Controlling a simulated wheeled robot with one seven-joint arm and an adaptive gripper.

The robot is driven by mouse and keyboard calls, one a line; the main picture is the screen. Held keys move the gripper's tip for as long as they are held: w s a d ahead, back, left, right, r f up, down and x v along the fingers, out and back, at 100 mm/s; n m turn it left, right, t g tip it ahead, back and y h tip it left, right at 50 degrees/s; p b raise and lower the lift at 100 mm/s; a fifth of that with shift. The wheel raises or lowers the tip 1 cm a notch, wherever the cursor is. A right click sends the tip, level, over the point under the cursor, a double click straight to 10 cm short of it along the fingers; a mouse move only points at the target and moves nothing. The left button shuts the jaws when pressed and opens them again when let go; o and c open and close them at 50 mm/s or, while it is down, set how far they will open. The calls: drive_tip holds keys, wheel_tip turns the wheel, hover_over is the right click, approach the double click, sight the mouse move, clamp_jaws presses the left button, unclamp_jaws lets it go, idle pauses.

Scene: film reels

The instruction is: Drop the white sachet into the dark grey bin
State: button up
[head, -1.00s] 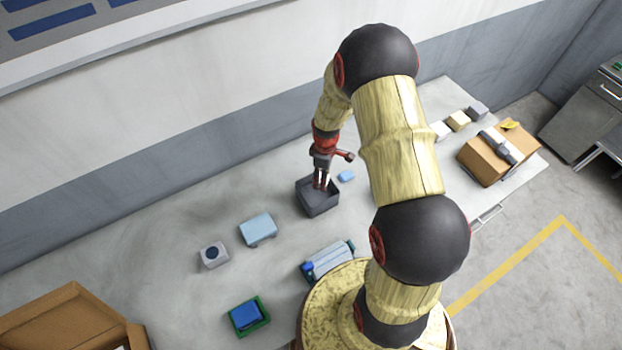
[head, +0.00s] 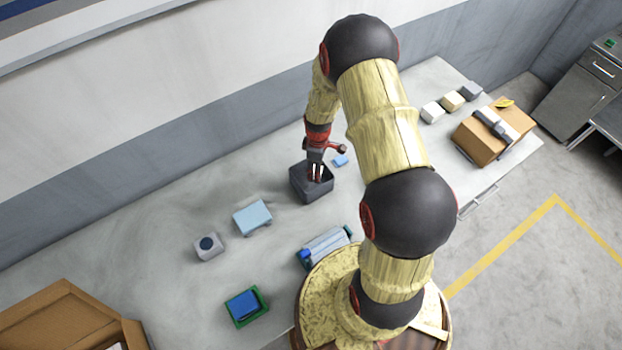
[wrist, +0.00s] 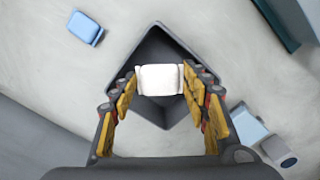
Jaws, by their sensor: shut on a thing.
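The white sachet (wrist: 160,79) is between the fingertips of my gripper (wrist: 160,82) in the wrist view, and my gripper is shut on it. The dark grey bin (wrist: 155,40) lies behind the sachet in that view, its opening around it. In the head view the bin (head: 312,190) stands on the table, and my gripper (head: 316,174) points down at its opening, with the fingertips at about rim level or a little inside. The sachet is too small to make out in the head view.
A small blue item (head: 340,160) lies just behind the bin. A light blue box (head: 252,217) and a grey block with a dark disc (head: 209,247) stand to the left. A cardboard box (head: 492,135) is at the right. Bare table (head: 150,245) lies left.

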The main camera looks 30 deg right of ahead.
drive_tip(key=o, duration=1)
drive_tip(key=shift+c, duration=0.2)
drive_tip(key=shift+o, duration=0.4)
wheel_tip(320, 180, up, 12)
drive_tip(key=shift+s, duration=0.15)
